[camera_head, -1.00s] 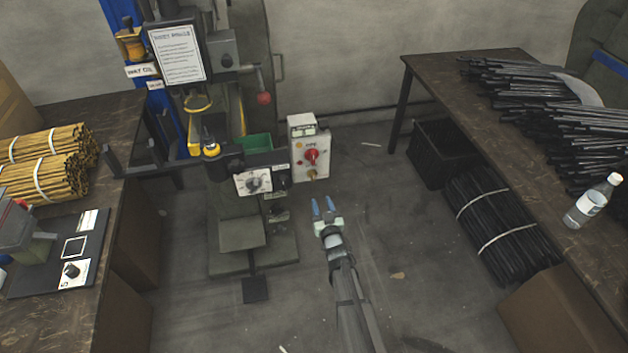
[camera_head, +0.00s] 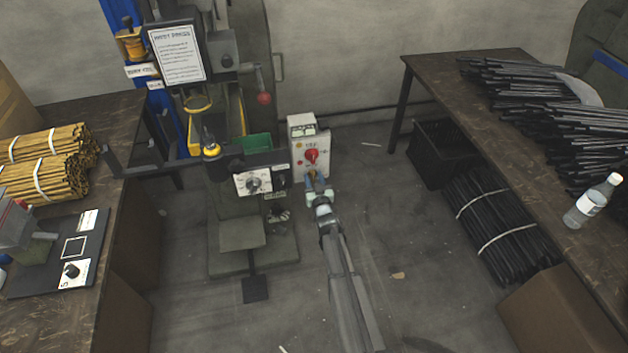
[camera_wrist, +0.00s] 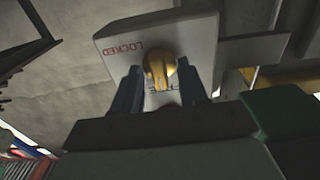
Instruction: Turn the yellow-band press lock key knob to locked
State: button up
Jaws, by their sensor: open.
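The press lock key knob (camera_wrist: 159,70) is brass-yellow and sits on a pale box with red LOCKED lettering (camera_wrist: 124,49) up and to its left in the wrist view. The knob's handle points down in that view, over dark lettering partly hidden behind it. My gripper (camera_wrist: 160,88) is open, with one finger on each side of the knob; I cannot tell whether either touches it. In the head view my gripper (camera_head: 317,178) is at the lower part of the control box (camera_head: 322,150), below the red switch (camera_head: 311,156), and mostly hides the knob.
The press (camera_head: 238,200) stands just left of the control box, with a white dial plate (camera_head: 253,182) on its front. A table with dark rods (camera_head: 540,105) is at the right. A black crate (camera_head: 445,150) stands under it.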

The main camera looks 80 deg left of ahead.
grip_shut()
jog(key=shift+m, duration=0.3)
dwell(0.3)
jog(key=m, duration=0.4)
jog(key=shift+w, duration=0.1)
jog(key=m, duration=0.5)
jog(key=shift+f, duration=0.1)
jog(key=shift+w+f+m, duration=0.1)
jog(key=shift+m, duration=4)
grip_release()
